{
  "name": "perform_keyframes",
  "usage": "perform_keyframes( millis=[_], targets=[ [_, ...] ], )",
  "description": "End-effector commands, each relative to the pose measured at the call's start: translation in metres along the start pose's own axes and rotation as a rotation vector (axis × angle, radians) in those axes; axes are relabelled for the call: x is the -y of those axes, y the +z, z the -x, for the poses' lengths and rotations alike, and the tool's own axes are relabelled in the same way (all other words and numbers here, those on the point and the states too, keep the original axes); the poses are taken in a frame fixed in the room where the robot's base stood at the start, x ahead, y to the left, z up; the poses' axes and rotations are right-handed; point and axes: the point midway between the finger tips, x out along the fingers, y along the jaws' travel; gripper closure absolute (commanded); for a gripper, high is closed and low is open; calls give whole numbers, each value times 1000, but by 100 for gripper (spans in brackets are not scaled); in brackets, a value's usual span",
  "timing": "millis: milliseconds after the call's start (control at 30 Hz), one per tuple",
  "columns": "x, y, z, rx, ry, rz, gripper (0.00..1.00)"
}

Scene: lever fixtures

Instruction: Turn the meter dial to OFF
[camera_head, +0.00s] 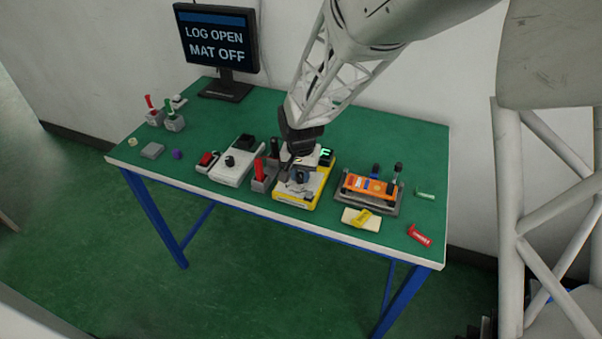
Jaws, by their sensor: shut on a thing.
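The meter (309,203) is a yellow-edged box with a pale face, standing near the front edge of the green table. A small green readout (325,154) is lit at its back right. My gripper (299,178) points down over the meter's face, shut on the dark meter dial. The fingers and wrist cover most of the dial, so its pointer and the setting marks cannot be read.
A white box with a black knob (230,161) and a red-handled lever fixture (259,179) stand left of the meter. An orange device (368,187) on a grey tray stands right. A monitor (217,40) at the back reads "LOG OPEN MAT OFF". The table's back right (420,150) is clear.

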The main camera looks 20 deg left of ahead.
Motion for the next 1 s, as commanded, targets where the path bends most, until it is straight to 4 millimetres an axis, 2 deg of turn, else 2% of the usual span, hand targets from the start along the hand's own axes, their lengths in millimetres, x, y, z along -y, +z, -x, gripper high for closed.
perform_keyframes(
  millis=[300,733,767,900,1000],
  targets=[
    [1,0,0,0,0,121,98],
    [1,0,0,0,0,135,98],
    [1,0,0,0,0,134,71],
    [1,0,0,0,0,134,50],
    [1,0,0,0,0,134,49]
  ],
)
